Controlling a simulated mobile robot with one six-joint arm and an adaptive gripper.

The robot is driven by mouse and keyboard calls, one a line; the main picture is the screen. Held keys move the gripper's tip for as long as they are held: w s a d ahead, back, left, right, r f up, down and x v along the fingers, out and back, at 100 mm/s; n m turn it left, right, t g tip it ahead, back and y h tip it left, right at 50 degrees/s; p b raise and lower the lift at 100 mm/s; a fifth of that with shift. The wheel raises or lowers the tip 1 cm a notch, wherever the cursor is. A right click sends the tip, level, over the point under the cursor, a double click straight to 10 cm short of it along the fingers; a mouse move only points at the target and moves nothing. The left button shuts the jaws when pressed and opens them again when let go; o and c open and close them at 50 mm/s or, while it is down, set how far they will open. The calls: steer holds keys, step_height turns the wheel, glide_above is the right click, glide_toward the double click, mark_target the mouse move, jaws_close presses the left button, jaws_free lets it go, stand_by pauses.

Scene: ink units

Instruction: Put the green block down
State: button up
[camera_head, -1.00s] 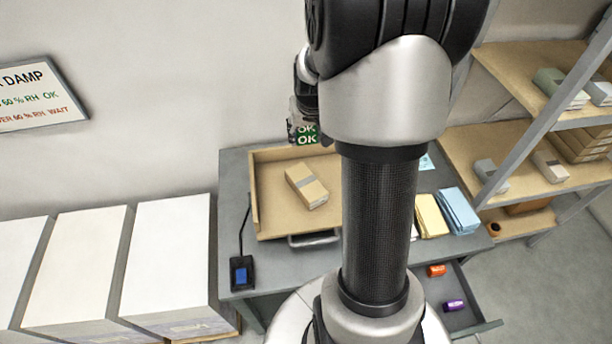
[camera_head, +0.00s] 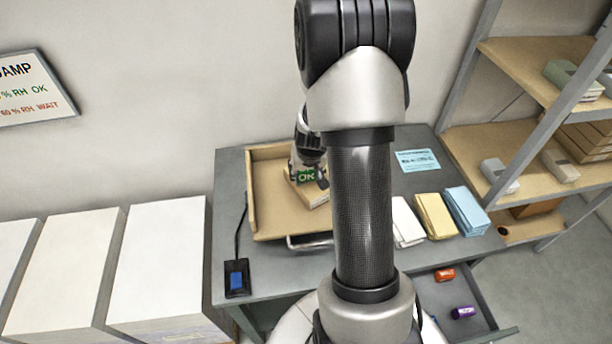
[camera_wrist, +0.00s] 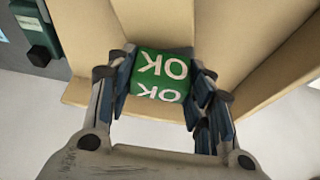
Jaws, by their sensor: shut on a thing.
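The green block (camera_head: 305,175) has white "OK" lettering on its faces. My gripper (camera_head: 308,164) is shut on it. In the wrist view the green block (camera_wrist: 160,76) sits between the two finger pads, tilted in the picture. In the head view it appears over the cardboard box (camera_head: 316,195) in the wooden tray (camera_head: 257,222). I cannot tell whether the block touches the box. My arm hides the tray's right part, and the gripper and block cover part of the box.
The tray stands on a grey table (camera_head: 228,200). A black device with a blue face (camera_head: 237,279) is at the table's left. White (camera_head: 406,224), yellow (camera_head: 434,216) and blue (camera_head: 466,211) stacks lie on the right. An open drawer (camera_head: 436,297) below holds orange and purple items. Shelves (camera_head: 520,142) stand at right.

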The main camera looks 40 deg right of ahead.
steer(key=shift+f, duration=0.1)
steer(key=o, duration=1.1)
steer(key=shift+c, duration=0.2)
